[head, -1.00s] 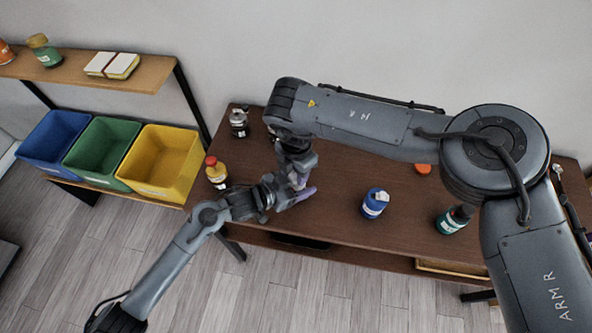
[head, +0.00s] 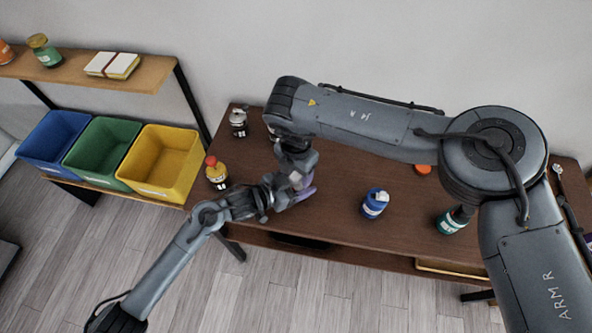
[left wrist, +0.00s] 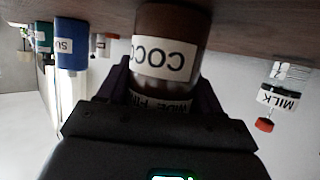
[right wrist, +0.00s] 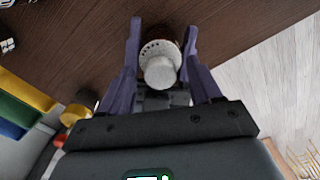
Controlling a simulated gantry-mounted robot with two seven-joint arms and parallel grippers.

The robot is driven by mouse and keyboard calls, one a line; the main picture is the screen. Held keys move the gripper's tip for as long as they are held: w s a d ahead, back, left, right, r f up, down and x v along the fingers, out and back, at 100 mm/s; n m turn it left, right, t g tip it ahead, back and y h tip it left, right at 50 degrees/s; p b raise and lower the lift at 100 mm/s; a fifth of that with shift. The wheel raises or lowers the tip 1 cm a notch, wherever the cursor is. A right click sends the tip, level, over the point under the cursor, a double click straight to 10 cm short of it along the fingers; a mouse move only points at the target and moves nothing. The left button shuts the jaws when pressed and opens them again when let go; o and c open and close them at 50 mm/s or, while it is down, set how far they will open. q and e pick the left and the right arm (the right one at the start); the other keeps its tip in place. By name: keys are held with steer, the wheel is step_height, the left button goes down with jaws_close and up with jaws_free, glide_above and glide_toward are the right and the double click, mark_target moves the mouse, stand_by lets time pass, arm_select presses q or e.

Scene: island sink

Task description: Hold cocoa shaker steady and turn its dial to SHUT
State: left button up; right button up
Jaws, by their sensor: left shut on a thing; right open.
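The cocoa shaker (left wrist: 165,58) shows upside down in the left wrist view, brown with a white COCOA label. My left gripper (left wrist: 160,85) is shut on its body, one finger on each side. In the right wrist view I look onto the shaker's top, with a perforated pale rim and a round white dial knob (right wrist: 160,72). My right gripper (right wrist: 162,45) is open, its purple fingers either side of the top with gaps visible. Dial markings are not readable. In the head view both grippers meet over the table and mostly hide the shaker; the right one (head: 303,190) is over it.
On the brown table (head: 330,215) stand a blue bottle (head: 375,203), a teal bottle (head: 453,220), a yellow bottle with red cap (head: 216,173) and a dark-lidded jar (head: 238,122). Coloured bins (head: 160,160) stand left. The table's front middle is clear.

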mark_target(296, 174)
step_height(296, 174, up, 12)
stand_by(0.7)
arm_select(q)
steer(key=o, duration=1.2)
steer(key=shift+a, duration=0.1)
